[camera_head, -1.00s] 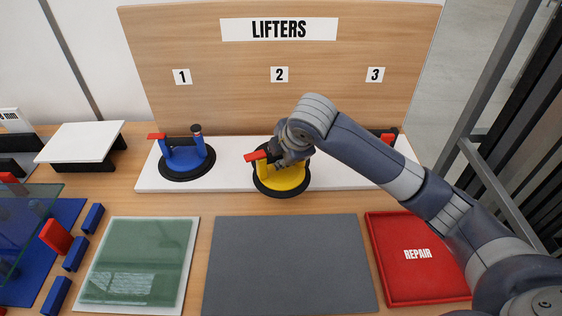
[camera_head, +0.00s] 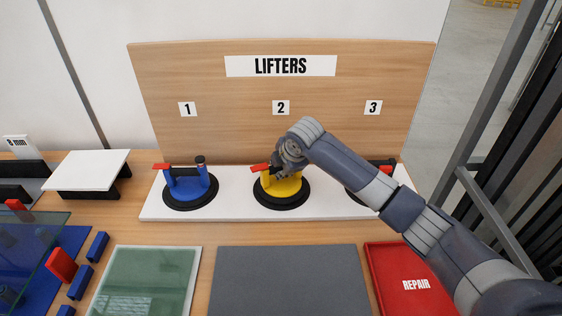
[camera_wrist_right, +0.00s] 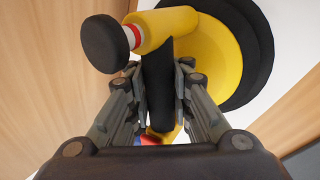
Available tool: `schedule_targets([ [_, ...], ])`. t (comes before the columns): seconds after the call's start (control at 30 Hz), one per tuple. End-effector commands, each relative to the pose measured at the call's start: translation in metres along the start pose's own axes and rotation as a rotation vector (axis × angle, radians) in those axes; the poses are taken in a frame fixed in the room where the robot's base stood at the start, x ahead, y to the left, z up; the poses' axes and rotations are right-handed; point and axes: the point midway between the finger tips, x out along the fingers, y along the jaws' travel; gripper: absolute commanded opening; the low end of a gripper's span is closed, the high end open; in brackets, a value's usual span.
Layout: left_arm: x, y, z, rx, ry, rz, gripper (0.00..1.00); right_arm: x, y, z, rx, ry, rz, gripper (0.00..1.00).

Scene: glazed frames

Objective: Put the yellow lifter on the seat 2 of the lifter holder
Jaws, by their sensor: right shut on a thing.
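The yellow lifter (camera_head: 283,191) with a black round base and red lever stands on the white lifter holder (camera_head: 231,204), below the 2 sign (camera_head: 281,107). My right gripper (camera_head: 281,170) reaches it from above and is shut on its handle. In the right wrist view the fingers (camera_wrist_right: 160,88) close on the dark bar of the yellow lifter (camera_wrist_right: 205,62). Its black base looks flat on the holder; the contact underneath is hidden. My left gripper is out of view.
A blue lifter (camera_head: 190,186) stands at seat 1. Another lifter (camera_head: 357,191) at seat 3 is mostly hidden by my right arm. In front lie a grey mat (camera_head: 290,282), a green glass pane (camera_head: 146,282) and a red REPAIR tray (camera_head: 383,262).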

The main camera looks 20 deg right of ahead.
Motion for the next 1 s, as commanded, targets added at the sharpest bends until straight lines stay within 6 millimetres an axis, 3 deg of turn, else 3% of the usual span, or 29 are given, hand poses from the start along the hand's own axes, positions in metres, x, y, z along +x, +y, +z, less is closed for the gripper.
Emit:
schedule_targets([
  [0.5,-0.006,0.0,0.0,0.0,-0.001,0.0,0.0,0.01,-0.004,0.0,0.0,0.001,0.011,0.0],
  [0.53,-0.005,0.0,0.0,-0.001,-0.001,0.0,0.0,0.013,-0.008,0.0,0.0,0.0,0.003,0.17],
  [0.63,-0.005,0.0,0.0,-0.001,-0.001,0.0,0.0,0.012,-0.007,0.0,0.0,0.0,0.003,0.39],
  [1.0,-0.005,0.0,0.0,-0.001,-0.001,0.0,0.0,0.011,-0.006,0.0,0.0,-0.001,0.004,0.4],
])
